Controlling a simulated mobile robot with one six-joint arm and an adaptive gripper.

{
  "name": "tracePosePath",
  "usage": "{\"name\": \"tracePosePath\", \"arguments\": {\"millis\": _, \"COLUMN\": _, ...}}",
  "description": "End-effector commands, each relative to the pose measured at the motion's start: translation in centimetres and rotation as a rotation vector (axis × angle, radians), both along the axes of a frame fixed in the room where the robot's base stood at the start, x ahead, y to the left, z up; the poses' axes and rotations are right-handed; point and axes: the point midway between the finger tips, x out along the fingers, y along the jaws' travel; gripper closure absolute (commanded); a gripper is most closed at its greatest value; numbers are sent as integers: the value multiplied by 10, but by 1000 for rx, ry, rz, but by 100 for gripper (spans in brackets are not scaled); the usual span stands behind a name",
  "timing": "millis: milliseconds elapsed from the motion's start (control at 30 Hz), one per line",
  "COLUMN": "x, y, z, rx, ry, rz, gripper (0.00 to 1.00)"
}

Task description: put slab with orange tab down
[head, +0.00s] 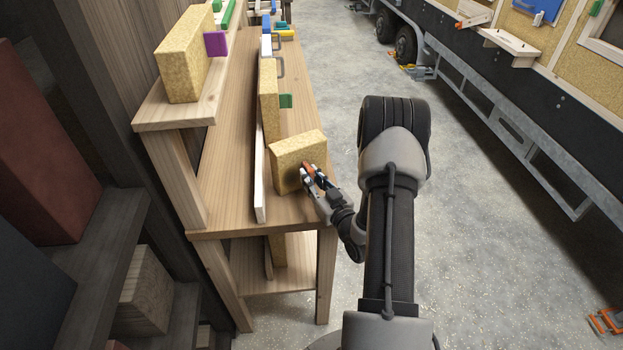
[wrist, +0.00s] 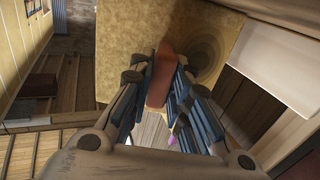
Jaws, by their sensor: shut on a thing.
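The slab with the orange tab (head: 297,158) is a tan, speckled block near the front end of the wooden bench (head: 235,190). In the head view it looks slightly tilted, and I cannot tell whether its lower edge touches the bench top. My gripper (head: 308,172) is shut on its orange tab, on the side facing right. In the wrist view the slab (wrist: 130,40) fills the upper middle, and the orange tab (wrist: 160,75) sits between the fingers of my gripper (wrist: 168,85).
A slab with a green tab (head: 268,95) stands just behind on the bench, beside a long pale board (head: 260,185). A slab with a purple tab (head: 185,60) stands on the raised shelf at left. The trailer (head: 510,120) is at right, with open floor between.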

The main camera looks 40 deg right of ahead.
Motion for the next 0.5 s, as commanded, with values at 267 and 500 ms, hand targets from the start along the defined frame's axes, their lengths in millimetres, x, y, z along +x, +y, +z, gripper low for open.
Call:
{"name": "tracePosePath", "arguments": {"millis": 267, "x": 0, "y": 0, "z": -1, "rx": 0, "ry": 0, "rz": 0, "gripper": 66}}
{"name": "tracePosePath", "arguments": {"millis": 500, "x": 0, "y": 0, "z": 0, "rx": 0, "ry": 0, "rz": 0, "gripper": 63}}
